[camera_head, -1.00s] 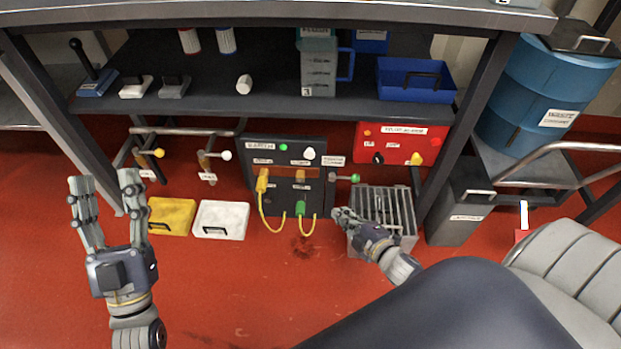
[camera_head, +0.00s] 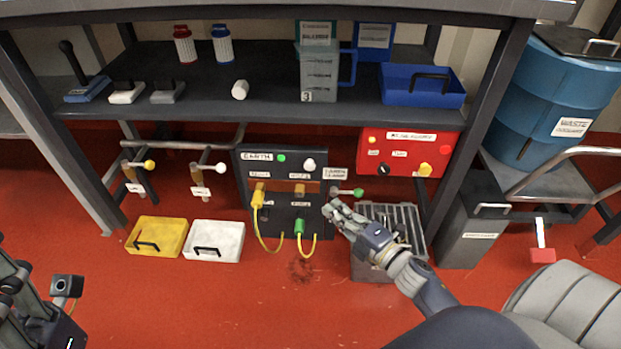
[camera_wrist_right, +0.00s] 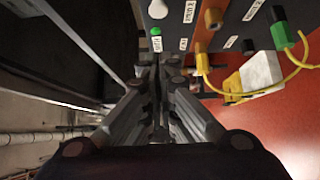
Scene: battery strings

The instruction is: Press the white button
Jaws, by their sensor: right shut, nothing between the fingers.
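The white button (camera_head: 309,165) is a round knob at the upper right of the dark panel (camera_head: 262,174) labelled EARTH, under the shelf. In the right wrist view the white button (camera_wrist_right: 158,9) shows at the top edge, above the tips. My right gripper (camera_head: 333,208) is shut and empty, below and right of the button in the head view, apart from it. In the wrist view its fingers (camera_wrist_right: 161,66) lie together. My left gripper (camera_head: 40,290) is partly cut off at the lower left of the head view; its fingertips cannot be made out clearly.
A small green light (camera_head: 281,158) is beside the button. A green-ended lever (camera_head: 358,192) sticks out at the panel's right. Yellow and green plugs with cables hang below. A red box (camera_head: 436,158), grey slatted crate (camera_head: 416,236) and shelf (camera_head: 270,104) surround the area.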

